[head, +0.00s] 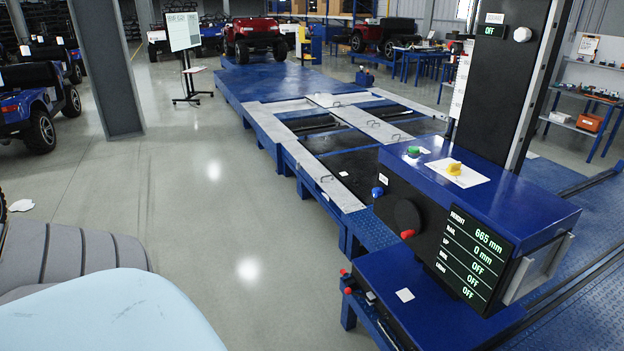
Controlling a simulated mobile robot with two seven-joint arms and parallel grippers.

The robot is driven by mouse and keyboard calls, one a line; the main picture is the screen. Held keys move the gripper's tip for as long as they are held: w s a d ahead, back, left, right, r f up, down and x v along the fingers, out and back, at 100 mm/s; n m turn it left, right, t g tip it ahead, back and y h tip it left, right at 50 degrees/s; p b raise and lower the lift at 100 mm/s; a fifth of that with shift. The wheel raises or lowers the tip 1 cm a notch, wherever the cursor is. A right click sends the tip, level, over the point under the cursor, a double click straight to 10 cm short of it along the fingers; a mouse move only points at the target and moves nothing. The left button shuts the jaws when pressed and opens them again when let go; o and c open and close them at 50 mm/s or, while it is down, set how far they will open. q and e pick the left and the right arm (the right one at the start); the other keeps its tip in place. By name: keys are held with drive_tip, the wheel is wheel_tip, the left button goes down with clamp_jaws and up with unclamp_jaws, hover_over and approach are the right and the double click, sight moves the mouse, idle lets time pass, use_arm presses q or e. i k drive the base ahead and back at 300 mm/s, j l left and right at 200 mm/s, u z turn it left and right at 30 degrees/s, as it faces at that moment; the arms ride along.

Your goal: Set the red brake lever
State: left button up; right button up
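A blue control console (540,207) stands at the right. A red knob (407,234) sticks out from its dark front face, near a round black disc (407,216). Two smaller red knobs, an upper one (343,271) and a lower one (348,290), sit on the left edge of the lower blue cabinet (440,315). I cannot tell which of these red parts is the brake lever. Neither of my grippers shows in the head view.
The console has a blue knob (377,191), a green button (413,151), a yellow knob (454,168) and a display (466,262) reading 665 mm, 0 mm and several OFF lines. A blue roller platform (290,140) lies behind. Open floor (215,220) is at left.

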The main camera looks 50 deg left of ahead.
sight(348, 291)
drive_tip(key=u, duration=1.4)
drive_tip(key=i+j, duration=0.15)
drive_tip(key=i, duration=0.3)
drive_tip(key=i+j, duration=0.2)
drive_tip(key=i, duration=0.25)
drive_tip(key=i+j, duration=0.15)
drive_tip(key=i, duration=0.25)
drive_tip(key=i+j, duration=0.2)
drive_tip(key=i, duration=0.25)
drive_tip(key=i+j, duration=0.15)
drive_tip(key=i, duration=0.3)
drive_tip(key=z, duration=0.05)
